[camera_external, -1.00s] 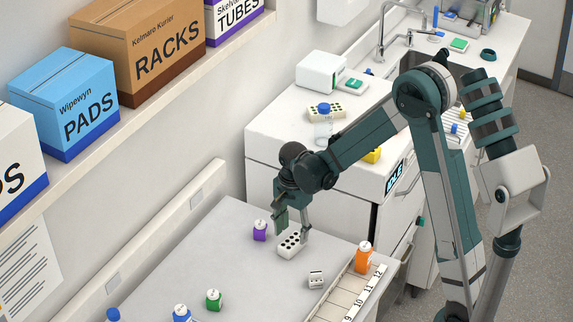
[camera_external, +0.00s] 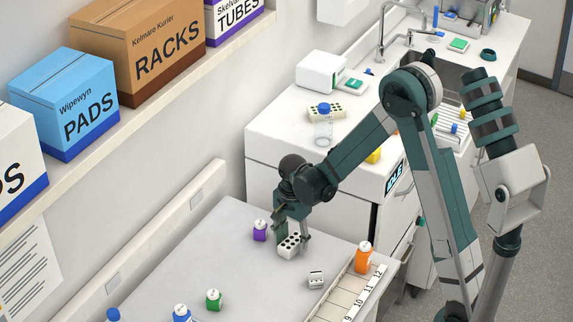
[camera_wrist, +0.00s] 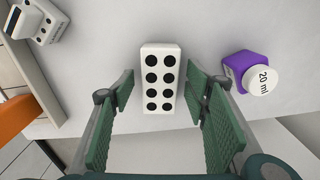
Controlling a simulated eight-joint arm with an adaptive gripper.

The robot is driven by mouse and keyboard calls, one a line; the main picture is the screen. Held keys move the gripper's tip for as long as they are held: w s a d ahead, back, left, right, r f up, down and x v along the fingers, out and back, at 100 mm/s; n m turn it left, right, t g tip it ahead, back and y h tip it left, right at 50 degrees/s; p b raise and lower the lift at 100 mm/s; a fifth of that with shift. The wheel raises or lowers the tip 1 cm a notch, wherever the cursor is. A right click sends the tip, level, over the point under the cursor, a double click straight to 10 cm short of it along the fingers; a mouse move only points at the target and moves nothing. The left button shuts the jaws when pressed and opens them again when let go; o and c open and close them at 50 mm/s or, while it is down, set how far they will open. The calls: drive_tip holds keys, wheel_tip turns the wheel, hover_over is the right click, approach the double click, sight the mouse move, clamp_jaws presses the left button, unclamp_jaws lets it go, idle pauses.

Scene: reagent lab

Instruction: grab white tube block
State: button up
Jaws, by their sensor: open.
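The white tube block (camera_external: 289,245) has rows of dark round holes and lies on the grey table near its back edge. My gripper (camera_external: 292,232) is low over it in the external view, with its fingers down around the block. In the wrist view the block (camera_wrist: 160,80) lies between the two green finger pads of my gripper (camera_wrist: 160,95). The pads are open, with a visible gap on each side, so I see no contact. The block's near end shows clear of the palm.
A purple bottle (camera_external: 260,230) stands close beside the block; it also shows in the wrist view (camera_wrist: 240,68). A small white device (camera_external: 316,279), an orange bottle (camera_external: 364,256) and a numbered rack (camera_external: 345,296) are to the right. Green (camera_external: 213,299) and blue (camera_external: 182,313) bottles stand nearer the front.

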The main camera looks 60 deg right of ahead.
sight(292, 241)
drive_tip(key=shift+f, duration=0.3)
idle(0.4)
drive_tip(key=c, duration=1)
drive_tip(key=shift+r, duration=0.1)
drive_tip(key=shift+r, duration=4.9)
